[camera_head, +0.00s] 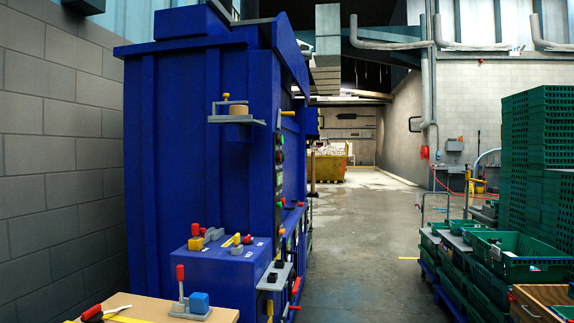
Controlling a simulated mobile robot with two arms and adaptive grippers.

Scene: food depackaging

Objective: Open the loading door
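A tall blue machine (195,160) stands at the left, with its narrow control side facing the aisle on the right. A column of small buttons and lights (280,155) runs down that side. I cannot tell which part of the machine is the loading door or whether it is open. A small shelf with a clamp (237,121) is on its near face. A lower blue box (222,262) in front carries red-handled and yellow-handled levers. Neither of my grippers is in view.
A wooden table (140,308) with a red-handled clamp and a red-handled tool is at the lower left. Green crates (515,257) and tall crate stacks (537,150) fill the right. The concrete floor (358,240) between is clear. A yellow skip (328,167) stands far back.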

